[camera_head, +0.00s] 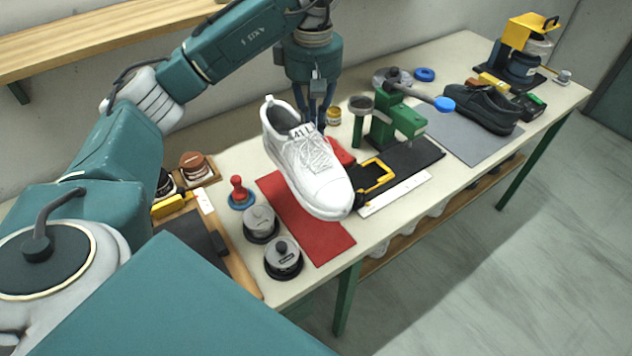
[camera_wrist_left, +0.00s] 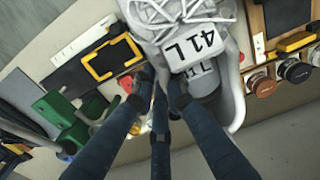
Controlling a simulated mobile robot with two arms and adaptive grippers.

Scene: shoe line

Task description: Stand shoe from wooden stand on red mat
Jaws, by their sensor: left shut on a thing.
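A white lace-up shoe (camera_head: 308,165) appears over the red mat (camera_head: 322,243) in the head view, toe toward the front edge of the table. I cannot tell whether its sole touches the mat. My left gripper (camera_head: 318,122) is at the shoe's heel end, shut on it. In the left wrist view the white shoe (camera_wrist_left: 190,22) shows at the top, with a tag reading "41 L", and the fingers of my left gripper (camera_wrist_left: 163,85) close at its edge. The wooden stand cannot be made out with certainty. My right gripper is not in view.
Two grey round tins (camera_head: 283,258) stand beside the mat's left edge, with a red-knobbed stamp (camera_head: 240,193) behind them. A green press (camera_head: 398,122) and black board (camera_head: 410,160) lie to the right. A dark shoe (camera_head: 482,110) rests on a grey mat (camera_head: 450,135).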

